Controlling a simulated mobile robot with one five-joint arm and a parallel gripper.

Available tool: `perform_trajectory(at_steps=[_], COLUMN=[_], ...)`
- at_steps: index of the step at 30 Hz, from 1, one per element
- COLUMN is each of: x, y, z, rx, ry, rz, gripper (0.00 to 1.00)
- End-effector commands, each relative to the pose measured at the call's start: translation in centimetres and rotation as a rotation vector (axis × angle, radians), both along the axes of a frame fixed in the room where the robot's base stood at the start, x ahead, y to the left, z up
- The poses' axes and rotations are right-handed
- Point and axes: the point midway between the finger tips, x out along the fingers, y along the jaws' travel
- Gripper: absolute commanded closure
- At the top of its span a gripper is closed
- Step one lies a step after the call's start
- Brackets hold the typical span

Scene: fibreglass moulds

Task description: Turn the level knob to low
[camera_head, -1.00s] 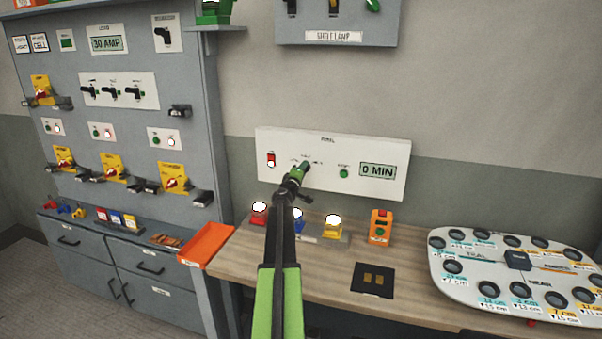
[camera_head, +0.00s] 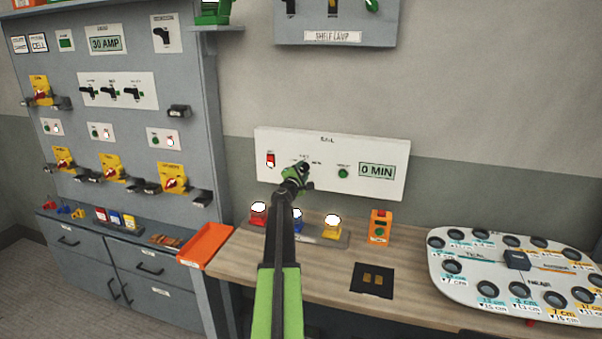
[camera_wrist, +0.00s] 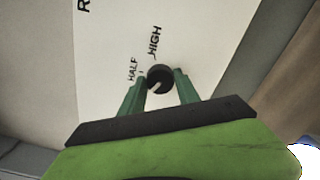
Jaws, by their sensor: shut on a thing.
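The level knob (camera_wrist: 160,79) is a small round dark knob on a white panel (camera_head: 335,186). In the wrist view it sits between the green fingers of my gripper (camera_wrist: 161,82), which is shut on it. A pale pointer mark on the knob points down and to the left in that view. The printed words HALF (camera_wrist: 132,70) and HIGH (camera_wrist: 154,40) show beside it; no "low" label can be read. In the head view my gripper (camera_head: 298,174) is at the panel and largely hides the knob.
The panel also carries a red switch (camera_head: 270,160), a green button (camera_head: 343,172) and a "0 MIN" display (camera_head: 377,171). Below, red (camera_head: 258,215), blue and yellow lamp-like pieces (camera_head: 332,228) and an orange box (camera_head: 380,228) stand on the bench.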

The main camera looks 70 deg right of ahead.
Motion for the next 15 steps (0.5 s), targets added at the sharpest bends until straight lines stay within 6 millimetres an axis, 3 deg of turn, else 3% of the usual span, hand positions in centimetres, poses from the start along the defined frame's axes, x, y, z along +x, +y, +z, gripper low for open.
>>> perform_trajectory(at_steps=[15], x=[-0.21], y=[-0.05], z=[0.03], rx=[-0.003], ry=[0.044], rz=[-0.004], gripper=[1.00])
